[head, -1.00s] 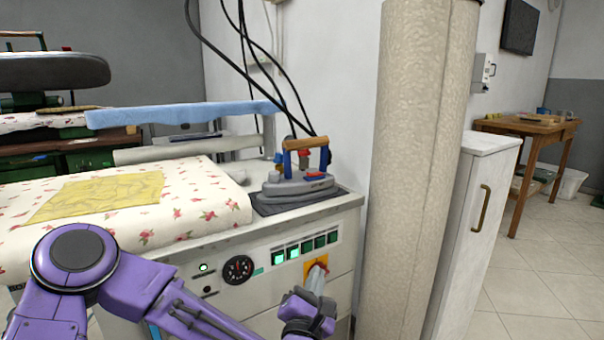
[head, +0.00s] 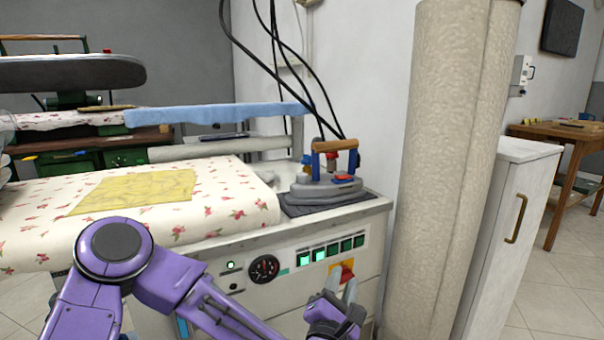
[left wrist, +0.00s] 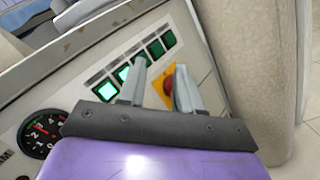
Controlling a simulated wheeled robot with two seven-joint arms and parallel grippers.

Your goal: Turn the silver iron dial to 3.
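The silver iron (head: 322,190) stands on a dark pad at the right end of the ironing board, with a wooden handle, a red disc (head: 344,178) on its body and red and blue fittings. I cannot read any dial numbers on it. My left gripper (head: 342,286) is open and empty, low in front of the cabinet's control panel, below the iron and apart from it. In the left wrist view its fingers (left wrist: 160,66) are spread before the panel. A red knob on a yellow plate (left wrist: 162,89) shows just behind the right finger, partly hidden. My right gripper is out of view.
The panel also has a round black gauge (head: 264,269) and several green switches (head: 332,250). A yellow cloth (head: 135,192) lies on the floral board cover. A thick beige column (head: 445,150) stands close right of the cabinet. Black cables hang above the iron.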

